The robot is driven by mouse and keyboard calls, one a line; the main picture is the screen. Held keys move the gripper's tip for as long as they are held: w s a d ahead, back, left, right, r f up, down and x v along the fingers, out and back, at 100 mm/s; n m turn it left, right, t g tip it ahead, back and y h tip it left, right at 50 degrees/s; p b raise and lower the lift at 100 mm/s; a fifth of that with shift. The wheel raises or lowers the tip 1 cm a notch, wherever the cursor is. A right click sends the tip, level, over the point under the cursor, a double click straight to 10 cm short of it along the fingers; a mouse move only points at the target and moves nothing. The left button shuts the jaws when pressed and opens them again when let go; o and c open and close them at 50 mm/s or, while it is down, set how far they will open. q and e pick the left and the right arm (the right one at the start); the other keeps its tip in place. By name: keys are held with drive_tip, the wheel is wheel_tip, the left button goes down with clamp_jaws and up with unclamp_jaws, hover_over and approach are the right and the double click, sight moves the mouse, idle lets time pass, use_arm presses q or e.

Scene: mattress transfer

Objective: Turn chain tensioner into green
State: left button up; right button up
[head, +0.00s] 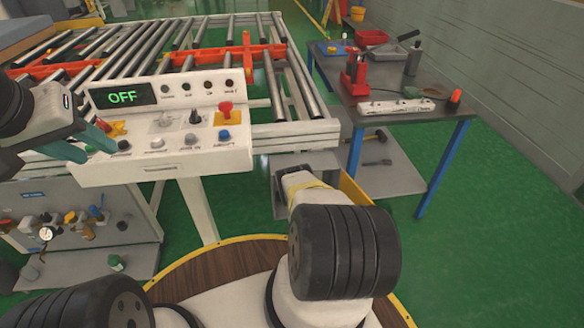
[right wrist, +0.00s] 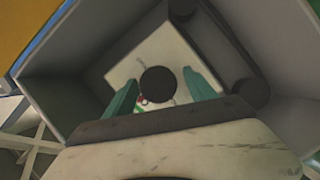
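In the right wrist view, a round black knob (right wrist: 158,80) sits on a white plate (right wrist: 175,47) at the back of a grey box; it may be the chain tensioner. Small red and green marks (right wrist: 143,100) show at its lower left, partly beside a finger. My right gripper (right wrist: 162,82) is open, with one teal finger on each side of the knob and a gap visible. In the head view my right arm reaches into the grey box (head: 280,190), which hides that gripper. My left gripper (head: 96,152) is open and empty at the left of the control panel (head: 190,163).
The control panel's display (head: 123,97) reads OFF in green. A roller conveyor (head: 215,32) lies behind it. A workbench (head: 400,82) with red tools and a power strip (head: 396,106) stands at the right. Green floor (head: 500,210) is free at the right.

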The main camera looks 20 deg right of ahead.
drive_tip(key=v, duration=0.7)
drive_tip(key=shift+s+a, duration=0.2)
drive_tip(key=shift+s, duration=0.15)
idle(0.4)
